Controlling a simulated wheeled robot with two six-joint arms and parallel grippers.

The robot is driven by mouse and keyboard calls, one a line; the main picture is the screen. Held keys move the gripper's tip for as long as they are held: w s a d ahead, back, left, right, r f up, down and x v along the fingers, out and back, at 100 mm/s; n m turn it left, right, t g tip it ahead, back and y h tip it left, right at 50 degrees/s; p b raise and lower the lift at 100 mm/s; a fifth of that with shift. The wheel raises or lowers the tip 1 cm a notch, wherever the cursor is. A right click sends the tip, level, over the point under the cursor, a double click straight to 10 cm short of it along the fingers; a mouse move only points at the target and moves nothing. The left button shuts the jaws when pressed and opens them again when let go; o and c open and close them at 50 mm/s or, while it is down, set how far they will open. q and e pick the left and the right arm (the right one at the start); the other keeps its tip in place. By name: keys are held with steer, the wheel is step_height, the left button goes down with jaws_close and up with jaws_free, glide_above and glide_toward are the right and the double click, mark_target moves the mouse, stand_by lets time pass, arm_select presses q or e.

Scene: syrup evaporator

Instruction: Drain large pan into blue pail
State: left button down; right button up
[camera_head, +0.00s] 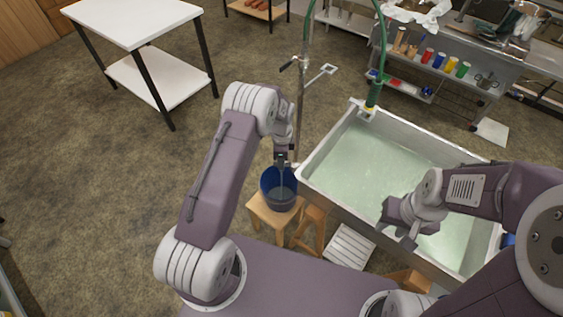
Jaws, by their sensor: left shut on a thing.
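The large pan (320,152) is a wide pale metal basin holding greenish, clear liquid. The blue pail (267,187) stands upright on a small wooden stool (256,210) beside the pan's near left corner. A thin pale streak, apparently liquid, runs down into the pail, and greyish liquid shows inside. My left gripper (282,158) is directly above the pail at that corner, shut on what appears to be the pan's drain valve, mostly hidden by the fingers. My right gripper (408,238) is over the pan's near side; its finger opening cannot be made out.
A green hose (375,92) arches down to the pan's far left corner. A metal stand (300,95) rises behind the pail. A white slatted rack (350,246) lies in front of the pan. A white table (132,18) is at far left, with open floor between.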

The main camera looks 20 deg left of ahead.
arm_select(q)
steer(key=shift+w+r, duration=0.1)
steer(key=shift+w, duration=0.05)
steer(key=c, duration=1.3)
jaws_free()
step_height(320, 180, up, 9)
